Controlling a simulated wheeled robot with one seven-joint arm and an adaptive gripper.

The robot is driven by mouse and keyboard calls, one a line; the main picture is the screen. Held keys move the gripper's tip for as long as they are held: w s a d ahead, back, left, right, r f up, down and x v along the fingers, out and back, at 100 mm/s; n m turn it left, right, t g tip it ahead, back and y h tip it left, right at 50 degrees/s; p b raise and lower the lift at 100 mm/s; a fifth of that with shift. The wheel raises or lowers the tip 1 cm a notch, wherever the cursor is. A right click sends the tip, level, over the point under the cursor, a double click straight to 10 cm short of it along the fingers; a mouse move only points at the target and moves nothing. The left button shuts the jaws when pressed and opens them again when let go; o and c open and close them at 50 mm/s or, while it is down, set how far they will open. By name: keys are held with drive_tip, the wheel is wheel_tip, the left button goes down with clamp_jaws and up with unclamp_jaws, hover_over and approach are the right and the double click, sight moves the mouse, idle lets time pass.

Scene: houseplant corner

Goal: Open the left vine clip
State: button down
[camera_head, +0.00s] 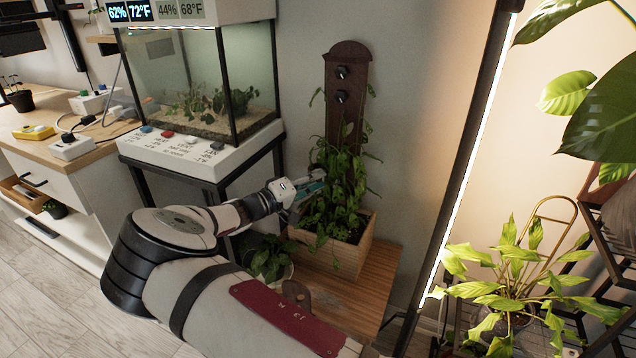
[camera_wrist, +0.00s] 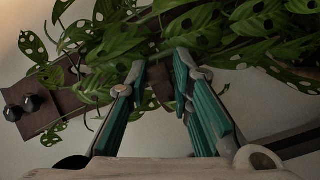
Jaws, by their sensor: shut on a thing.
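A tall brown plank (camera_head: 347,112) with two black knobs stands at the back of a wooden planter box (camera_head: 345,250). A leafy vine (camera_head: 340,165) climbs the plank's lower part. My gripper (camera_head: 312,190) reaches into the vine from the left, in front of the plank. In the wrist view, the plank (camera_wrist: 62,108) lies across the left, under holed leaves (camera_wrist: 120,40). The teal fingers of my gripper (camera_wrist: 159,70) lean towards each other with a gap at the tips. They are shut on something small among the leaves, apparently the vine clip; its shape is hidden.
The planter stands on a low wooden bench (camera_head: 370,295). A glass terrarium (camera_head: 205,85) on a white control base is at the left. A lit lamp pole (camera_head: 462,160) and a large potted plant (camera_head: 515,290) stand at the right.

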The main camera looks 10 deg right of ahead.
drive_tip(key=shift+w+a+r+b, duration=0.2)
drive_tip(key=shift+w+a+b, duration=0.6)
drive_tip(key=shift+w+a, duration=0.35)
drive_tip(key=shift+a, duration=0.15)
drive_tip(key=c, duration=1.5)
unclamp_jaws()
drive_tip(key=shift+s, duration=0.1)
drive_tip(key=shift+f, duration=0.1)
approach(309, 172)
drive_tip(key=v, duration=0.4)
drive_tip(key=shift+s+f, duration=0.15)
drive_tip(key=shift+s, duration=0.05)
drive_tip(key=shift+c, duration=0.5)
